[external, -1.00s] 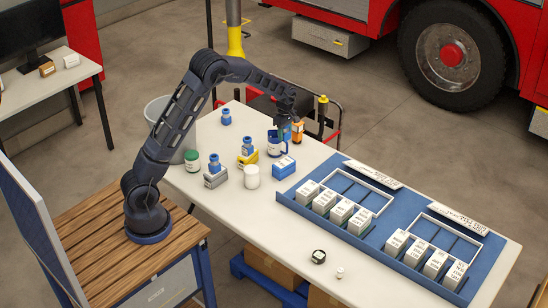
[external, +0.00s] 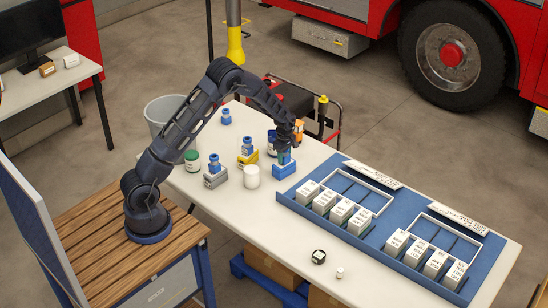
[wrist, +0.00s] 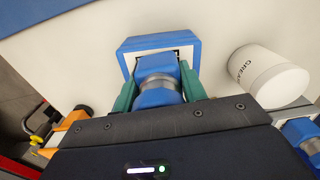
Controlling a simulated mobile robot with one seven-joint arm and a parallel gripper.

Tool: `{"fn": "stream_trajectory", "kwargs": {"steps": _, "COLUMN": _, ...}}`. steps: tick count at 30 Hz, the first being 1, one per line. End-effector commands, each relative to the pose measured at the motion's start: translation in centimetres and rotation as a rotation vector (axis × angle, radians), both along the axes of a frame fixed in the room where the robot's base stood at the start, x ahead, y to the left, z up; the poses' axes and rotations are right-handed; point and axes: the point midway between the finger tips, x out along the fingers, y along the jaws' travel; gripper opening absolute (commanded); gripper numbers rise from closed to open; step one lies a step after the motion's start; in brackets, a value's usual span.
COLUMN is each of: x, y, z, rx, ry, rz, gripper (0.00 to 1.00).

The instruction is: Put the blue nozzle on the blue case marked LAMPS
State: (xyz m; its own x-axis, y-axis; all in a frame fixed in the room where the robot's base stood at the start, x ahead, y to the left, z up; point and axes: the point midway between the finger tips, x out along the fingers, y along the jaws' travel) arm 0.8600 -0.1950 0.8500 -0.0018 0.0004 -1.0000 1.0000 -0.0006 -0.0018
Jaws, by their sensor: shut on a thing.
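The blue nozzle (wrist: 158,80) has a blue head and a silver metal collar. In the wrist view it is between the green fingers of my gripper (wrist: 154,88), which is shut on it. The blue case (external: 284,169) stands on the white table, and it shows behind the nozzle in the wrist view (wrist: 190,47). In the external view my gripper (external: 285,155) is right above the case. I cannot tell whether the nozzle touches the case top. The LAMPS marking is not readable.
A white grease jar (external: 251,177) stands left of the case. Other blue nozzles sit on a yellow case (external: 248,158), on a grey case (external: 215,179) and on the table (external: 226,117). A blue tray (external: 300,207) with white boxes lies to the right.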

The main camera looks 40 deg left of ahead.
Motion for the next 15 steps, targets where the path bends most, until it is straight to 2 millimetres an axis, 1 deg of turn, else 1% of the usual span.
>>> {"fn": "stream_trajectory", "kwargs": {"steps": 11, "x": 0.05, "y": 0.0, "z": -0.35, "rx": 0.0, "ry": -0.002, "rz": 0.0, "gripper": 0.12}}
{"fn": "stream_trajectory", "kwargs": {"steps": 12, "x": 0.05, "y": 0.0, "z": -0.38, "rx": 0.0, "ry": -0.002, "rz": 0.0, "gripper": 0.46}}
{"fn": "stream_trajectory", "kwargs": {"steps": 15, "x": 0.04, "y": 0.0, "z": -0.36, "rx": 0.0, "ry": -0.002, "rz": 0.0, "gripper": 0.63}}
